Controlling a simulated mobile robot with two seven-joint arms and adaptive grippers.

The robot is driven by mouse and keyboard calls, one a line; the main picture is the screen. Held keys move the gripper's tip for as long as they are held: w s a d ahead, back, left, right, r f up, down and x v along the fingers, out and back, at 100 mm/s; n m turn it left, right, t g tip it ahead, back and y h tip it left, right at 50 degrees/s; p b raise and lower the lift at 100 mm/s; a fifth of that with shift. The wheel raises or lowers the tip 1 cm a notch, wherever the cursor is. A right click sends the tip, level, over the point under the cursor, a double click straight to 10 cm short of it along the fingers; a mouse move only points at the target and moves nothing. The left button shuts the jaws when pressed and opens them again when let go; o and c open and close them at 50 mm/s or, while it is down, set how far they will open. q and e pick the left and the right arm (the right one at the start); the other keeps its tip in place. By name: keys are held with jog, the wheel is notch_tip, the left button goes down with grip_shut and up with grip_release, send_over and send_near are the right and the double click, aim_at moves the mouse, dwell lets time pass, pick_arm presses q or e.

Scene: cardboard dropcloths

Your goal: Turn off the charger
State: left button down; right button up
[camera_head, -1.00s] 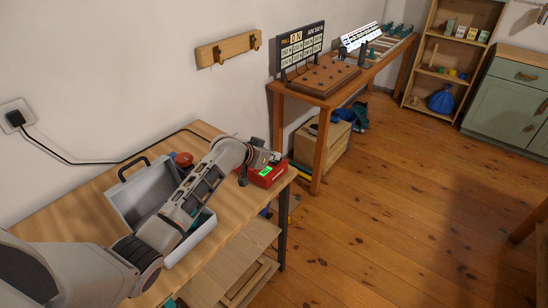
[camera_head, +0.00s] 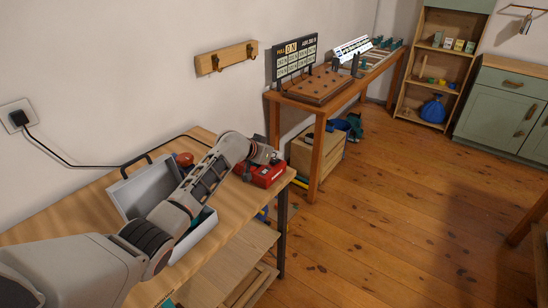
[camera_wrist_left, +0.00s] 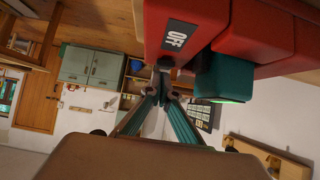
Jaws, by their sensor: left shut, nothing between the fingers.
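The charger is a red box (camera_head: 264,175) near the right end of the wooden workbench (camera_head: 75,212). In the left wrist view the charger (camera_wrist_left: 187,18) fills the top, with a dark plate marked "OFF" and a dark green part on it. My left gripper (camera_head: 274,161) is over the charger in the head view, hiding part of its top. In the left wrist view its fingertips (camera_wrist_left: 165,68) are together, at the charger's edge just below the OFF plate. Whether they touch it I cannot tell. My right gripper is in neither view.
An open grey case (camera_head: 143,190) lies on the bench under my left arm. A red round object (camera_head: 185,159) and a black cable (camera_head: 95,165) are behind it. A second table (camera_head: 310,100) with a sign board stands beyond.

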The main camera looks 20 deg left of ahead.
aim_at(274, 161)
pick_arm(q)
jog(key=shift+w+d, duration=0.1)
jog(key=shift+w, duration=0.15)
jog(key=shift+r, duration=0.1)
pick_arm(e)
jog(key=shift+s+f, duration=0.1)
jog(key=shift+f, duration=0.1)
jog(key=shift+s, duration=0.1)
